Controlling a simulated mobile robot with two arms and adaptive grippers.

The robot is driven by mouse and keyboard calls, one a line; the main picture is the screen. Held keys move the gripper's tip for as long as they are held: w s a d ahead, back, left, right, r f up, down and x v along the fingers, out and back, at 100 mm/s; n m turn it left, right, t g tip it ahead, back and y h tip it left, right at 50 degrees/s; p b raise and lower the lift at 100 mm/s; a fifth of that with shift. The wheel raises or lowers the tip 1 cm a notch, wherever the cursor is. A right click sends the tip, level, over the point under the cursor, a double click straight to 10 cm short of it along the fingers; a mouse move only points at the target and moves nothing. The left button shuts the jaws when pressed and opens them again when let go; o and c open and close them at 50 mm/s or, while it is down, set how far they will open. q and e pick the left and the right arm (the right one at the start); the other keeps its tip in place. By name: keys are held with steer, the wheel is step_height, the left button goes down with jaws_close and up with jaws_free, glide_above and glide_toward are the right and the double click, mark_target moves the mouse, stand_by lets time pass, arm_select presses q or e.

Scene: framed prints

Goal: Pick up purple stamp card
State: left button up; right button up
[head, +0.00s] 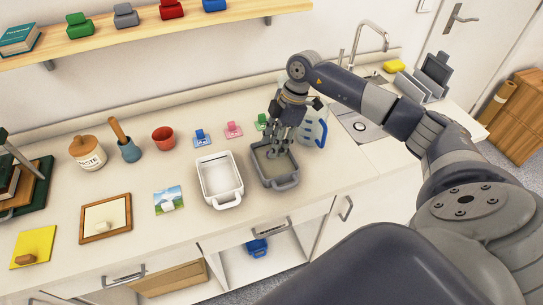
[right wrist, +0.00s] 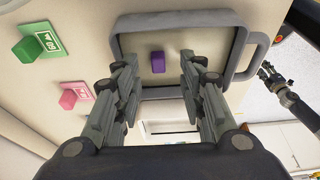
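In the right wrist view a small purple block (right wrist: 158,61), the handle of the purple stamp card, stands inside the grey tray (right wrist: 126,24); I cannot make out its card. My right gripper (right wrist: 158,75) is open and empty, with its fingers either side of the purple block and apart from it. In the head view the right gripper (head: 277,147) is over the grey tray (head: 264,178) and hides the purple block. A small dark gripper (right wrist: 268,72), seemingly my left one, shows at the right of the wrist view; its fingers are too small to judge.
Blue (head: 202,138), pink (head: 233,129) and green (head: 262,122) stamp cards lie near the wall. A white tray (head: 220,203) stands left of the grey one, a clear jug (head: 314,131) close on its right. The tray's walls surround the purple block.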

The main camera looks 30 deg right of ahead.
steer(key=shift+p+x, duration=0.3)
steer(key=shift+x, duration=1.5)
steer(key=shift+w+d, duration=0.1)
steer(key=shift+d, duration=0.15)
steer(key=c, duration=0.9)
